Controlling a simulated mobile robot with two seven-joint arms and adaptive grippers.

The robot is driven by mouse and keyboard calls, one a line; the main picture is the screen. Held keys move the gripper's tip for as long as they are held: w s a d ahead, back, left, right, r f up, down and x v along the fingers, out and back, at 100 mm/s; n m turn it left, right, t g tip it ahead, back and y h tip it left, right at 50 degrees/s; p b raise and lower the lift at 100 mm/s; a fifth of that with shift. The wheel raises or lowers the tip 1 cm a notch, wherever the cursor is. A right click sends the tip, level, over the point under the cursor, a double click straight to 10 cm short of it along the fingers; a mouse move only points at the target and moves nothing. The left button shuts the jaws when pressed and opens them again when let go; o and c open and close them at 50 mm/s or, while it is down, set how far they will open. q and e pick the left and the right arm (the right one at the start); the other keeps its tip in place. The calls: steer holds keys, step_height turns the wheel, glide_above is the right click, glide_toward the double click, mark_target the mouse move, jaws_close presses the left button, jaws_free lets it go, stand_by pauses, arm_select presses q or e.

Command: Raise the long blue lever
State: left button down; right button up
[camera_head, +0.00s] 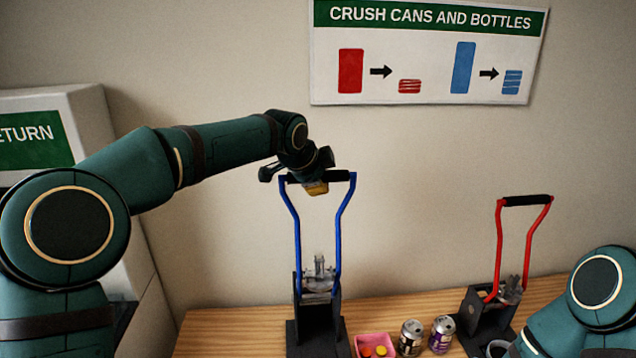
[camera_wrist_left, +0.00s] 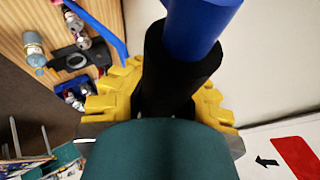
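The long blue lever (camera_head: 338,235) stands upright on its black crusher base (camera_head: 313,335), its two blue bars joined at the top by a black grip. My left gripper (camera_head: 316,187) is at that grip, at the top of the lever. In the left wrist view the yellow fingers (camera_wrist_left: 165,100) lie on both sides of the black grip (camera_wrist_left: 175,75) and appear closed on it. A blue bar (camera_wrist_left: 197,30) runs out from the grip there. My right arm shows at the lower right in the head view, but its gripper is not visible.
A second crusher with a raised red lever (camera_head: 528,245) stands to the right. A white return cabinet (camera_head: 90,110) is at left.

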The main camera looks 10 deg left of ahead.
arm_select(q)
steer(key=shift+w+d+r, duration=0.1)
steer(key=shift+w+r, duration=0.1)
steer(key=shift+r, duration=0.45)
steer(key=c, duration=1.7)
jaws_free()
steer(key=o, duration=0.5)
steer(key=shift+s, duration=0.1)
steer(key=o, duration=0.5)
steer(key=shift+s, duration=0.15)
steer(key=shift+c, duration=0.2)
steer(key=shift+s, duration=0.1)
steer(key=v, duration=1.1)
steer(key=shift+s+a, duration=0.2)
steer(key=shift+s, duration=0.05)
steer(key=shift+r, duration=0.1)
